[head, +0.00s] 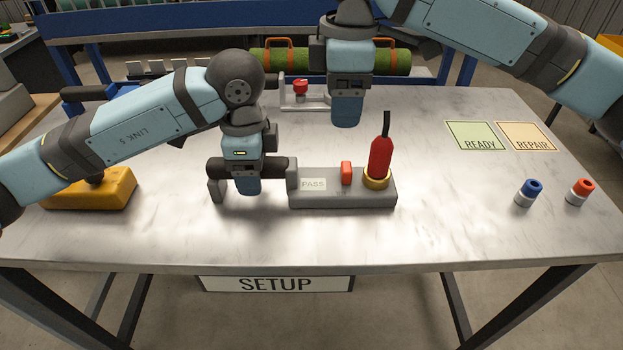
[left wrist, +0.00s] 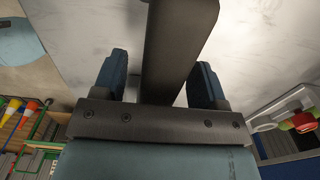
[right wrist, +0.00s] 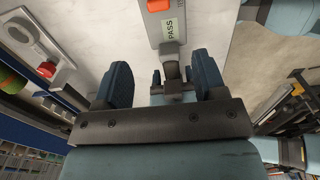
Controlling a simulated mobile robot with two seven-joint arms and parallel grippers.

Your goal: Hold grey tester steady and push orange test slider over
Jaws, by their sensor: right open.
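The grey tester (head: 335,200) lies on the table with a white PASS label (head: 313,184). Its orange slider (head: 346,172) stands up just right of the label; it also shows at the top of the right wrist view (right wrist: 158,6). My left gripper (head: 247,188) points down over the tester's dark handle (head: 275,167). In the left wrist view the handle (left wrist: 175,45) runs between the fingers; a gap shows on one side, and I cannot tell whether they grip it. My right gripper (head: 346,122) is open and empty, above and behind the slider.
A red bottle-shaped piece (head: 380,158) stands in a brass ring on the tester's right end. Behind it are a grey fixture with a red knob (head: 301,87) and a green turf roll (head: 397,62). A yellow block (head: 105,190) lies left. READY (head: 475,136) and REPAIR (head: 525,136) mats lie right.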

